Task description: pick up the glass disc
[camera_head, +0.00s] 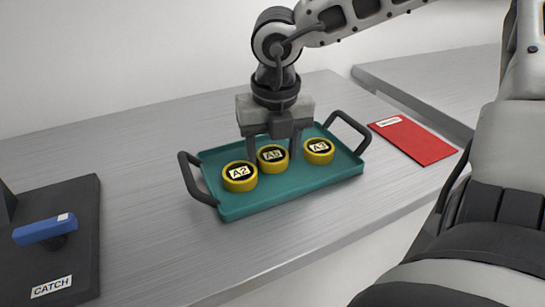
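Three round pieces with yellow rims and dark faces sit on a teal tray (292,190). They are labelled A2 (240,177), A5 (272,158), though its digit is hard to read, and A3 (319,151). I cannot tell which is the glass disc of the task. My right gripper (274,147) points straight down over the back of the tray at the middle piece. Its fingers are apart, one to each side of that piece, with no clear contact visible. Their tips are partly hidden. My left gripper is out of view.
The tray has two dark upright handles (190,180) at its ends. A red labelled folder (415,142) lies to its right. A dark base with a "CATCH" label (51,286) and a blue lever (45,229) stands front left. The grey table (140,150) is clear between.

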